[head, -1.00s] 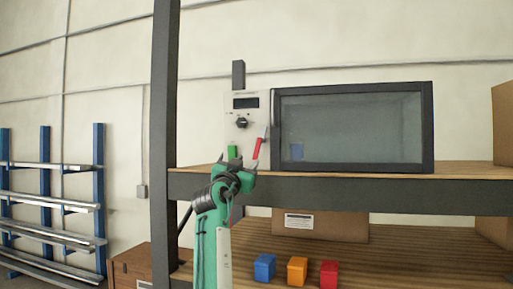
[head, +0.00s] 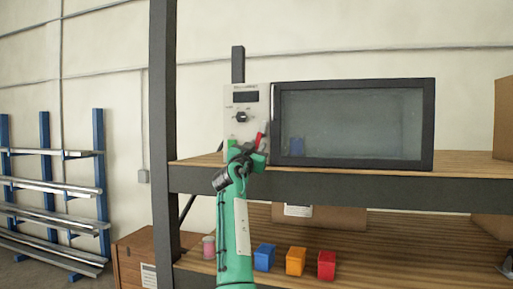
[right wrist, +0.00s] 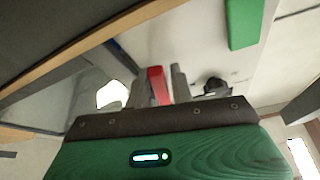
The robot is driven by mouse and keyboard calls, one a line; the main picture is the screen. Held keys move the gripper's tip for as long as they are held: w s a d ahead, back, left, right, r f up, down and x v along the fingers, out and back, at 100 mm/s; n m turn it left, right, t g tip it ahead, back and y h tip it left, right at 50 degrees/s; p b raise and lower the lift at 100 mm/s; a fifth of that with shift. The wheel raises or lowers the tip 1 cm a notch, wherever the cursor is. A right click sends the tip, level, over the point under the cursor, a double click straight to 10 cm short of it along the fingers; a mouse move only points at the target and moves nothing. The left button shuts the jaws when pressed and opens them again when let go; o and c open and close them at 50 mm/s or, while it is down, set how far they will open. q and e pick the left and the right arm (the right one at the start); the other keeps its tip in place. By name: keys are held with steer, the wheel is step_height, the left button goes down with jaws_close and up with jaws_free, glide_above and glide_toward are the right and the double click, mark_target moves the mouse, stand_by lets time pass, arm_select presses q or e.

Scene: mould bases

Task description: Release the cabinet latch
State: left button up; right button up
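The cabinet (head: 352,165) has a dark-framed glass door and a pale control panel (head: 232,110) on its left. The red latch lever (head: 261,140) sits low on the panel beside the door frame, slightly tilted. My right gripper (head: 249,153) is at the lever, its fingers partly hidden by the wrist in the head view. In the right wrist view, the two grey fingers (right wrist: 160,90) stand close together on either side of the red lever (right wrist: 156,80), and appear shut on it. The door looks closed. My left gripper is out of view.
A black knob (head: 241,117) and a green block (head: 232,145) are on the panel close to my gripper. The dark shelf post (head: 162,130) stands to the left. Blue (head: 264,257), orange (head: 296,261) and red bins (head: 327,265) stand on the lower shelf.

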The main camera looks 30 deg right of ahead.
jaws_close()
steer(key=shift+s+d+n+t+y, duration=0.2)
steer(key=shift+n+t+y, duration=0.1)
steer(key=shift+n, duration=0.5)
steer(key=shift+s+d+n+t+y, duration=0.15)
steer(key=shift+n+t+y, duration=0.4)
steer(key=shift+n, duration=0.95)
steer(key=shift+o, duration=1.9)
jaws_free()
